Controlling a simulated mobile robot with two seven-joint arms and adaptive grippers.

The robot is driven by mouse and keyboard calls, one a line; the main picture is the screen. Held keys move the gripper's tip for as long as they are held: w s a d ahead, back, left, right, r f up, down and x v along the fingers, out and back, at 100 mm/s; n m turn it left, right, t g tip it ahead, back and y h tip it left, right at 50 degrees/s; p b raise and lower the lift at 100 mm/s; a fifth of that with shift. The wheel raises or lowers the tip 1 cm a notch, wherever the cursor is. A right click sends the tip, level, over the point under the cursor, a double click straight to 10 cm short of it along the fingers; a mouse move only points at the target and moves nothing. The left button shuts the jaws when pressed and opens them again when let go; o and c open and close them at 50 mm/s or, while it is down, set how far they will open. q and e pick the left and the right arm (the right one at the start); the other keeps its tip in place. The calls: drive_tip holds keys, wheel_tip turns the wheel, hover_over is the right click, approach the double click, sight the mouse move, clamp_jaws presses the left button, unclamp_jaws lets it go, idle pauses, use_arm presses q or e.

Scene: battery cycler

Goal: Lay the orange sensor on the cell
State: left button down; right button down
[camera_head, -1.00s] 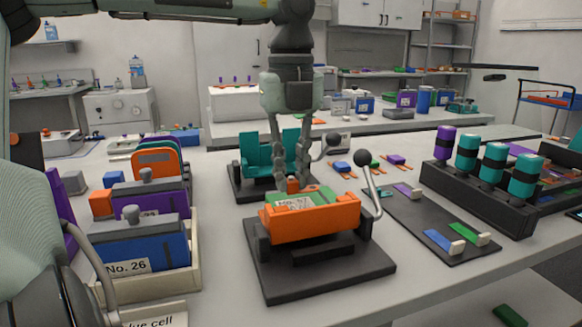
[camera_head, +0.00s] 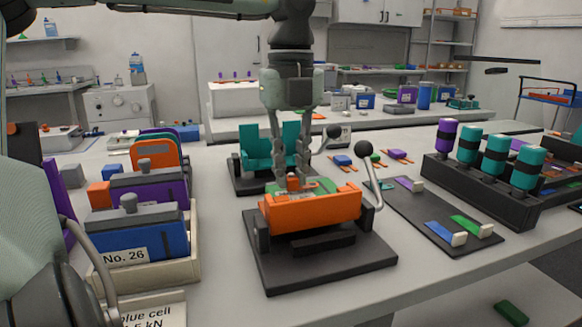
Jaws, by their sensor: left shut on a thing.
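My left gripper (camera_head: 293,180) hangs from above over the orange fixture (camera_head: 312,211) on its dark base. It is shut on the small orange sensor (camera_head: 294,184), whose ends lie partly behind the fingers. The green cell (camera_head: 278,191) sits between the fixture's jaws, with only its top showing. The sensor is right at the top of the cell. I cannot tell whether they touch. My right gripper is not in view.
A lever with a black knob (camera_head: 363,149) stands close at the fixture's right. A teal fixture (camera_head: 268,147) is behind. A pale crate (camera_head: 193,255) of cells stands left. A dark mat (camera_head: 426,213) with coloured strips and a rack of cylinders (camera_head: 473,183) are right.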

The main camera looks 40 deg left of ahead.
use_arm(q)
drive_tip(key=shift+f+b, duration=0.25)
drive_tip(key=shift+b, duration=0.1)
idle(0.3)
drive_tip(key=c, duration=1.4)
unclamp_jaws()
drive_tip(key=shift+o, duration=0.2)
wheel_tip(320, 180, up, 12)
